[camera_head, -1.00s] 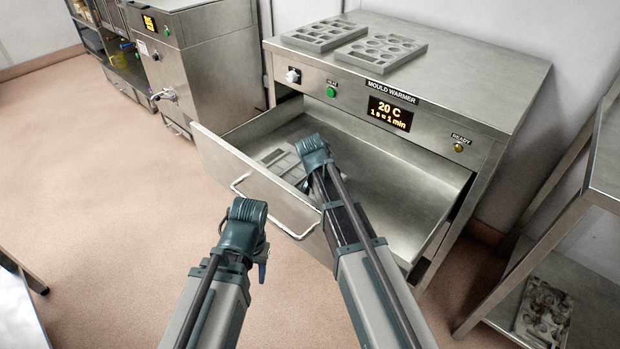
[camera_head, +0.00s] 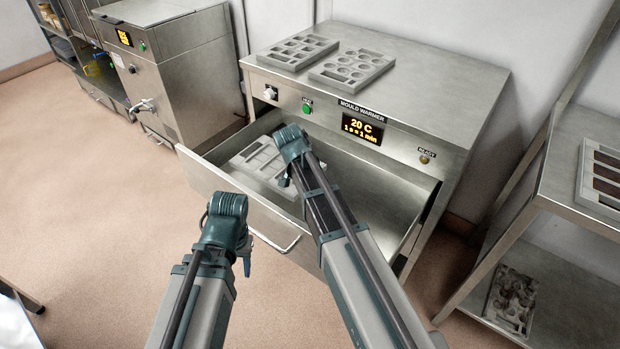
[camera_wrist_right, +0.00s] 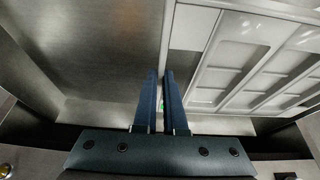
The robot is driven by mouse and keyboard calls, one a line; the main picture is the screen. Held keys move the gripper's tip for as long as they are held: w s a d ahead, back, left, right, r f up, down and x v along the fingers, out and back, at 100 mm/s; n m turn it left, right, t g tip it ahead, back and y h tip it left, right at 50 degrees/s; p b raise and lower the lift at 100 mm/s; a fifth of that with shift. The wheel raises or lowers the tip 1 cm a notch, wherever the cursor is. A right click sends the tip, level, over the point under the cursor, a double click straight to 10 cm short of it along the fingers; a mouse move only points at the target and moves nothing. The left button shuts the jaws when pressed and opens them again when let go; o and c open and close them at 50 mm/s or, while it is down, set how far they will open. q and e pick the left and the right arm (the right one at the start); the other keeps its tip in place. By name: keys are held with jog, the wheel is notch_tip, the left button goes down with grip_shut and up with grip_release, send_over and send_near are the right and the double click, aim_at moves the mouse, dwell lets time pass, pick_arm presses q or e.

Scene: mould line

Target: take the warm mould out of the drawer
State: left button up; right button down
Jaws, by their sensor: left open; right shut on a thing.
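The grey mould (camera_head: 262,160) with rectangular cavities is inside the drawer space of the mould warmer (camera_head: 400,90), seemingly raised off the drawer floor. The drawer (camera_head: 240,213) stands open. My right gripper (camera_head: 287,178) reaches down over the drawer, its fingertips partly hidden in the head view. In the right wrist view its two fingers (camera_wrist_right: 160,105) are close together, shut on the near edge of the mould (camera_wrist_right: 245,60). My left gripper (camera_head: 246,264) is open and empty in front of the drawer, near its handle (camera_head: 275,243).
Two moulds (camera_head: 299,52) (camera_head: 352,68) lie on the warmer's top. The display (camera_head: 362,128) reads 20 C. A steel rack (camera_head: 560,180) at the right holds a filled mould (camera_head: 602,178) above and another item (camera_head: 511,300) below.

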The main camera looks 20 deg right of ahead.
jog(key=shift+r+p, duration=2.05)
jog(key=shift+r, duration=0.25)
jog(key=shift+f, duration=0.1)
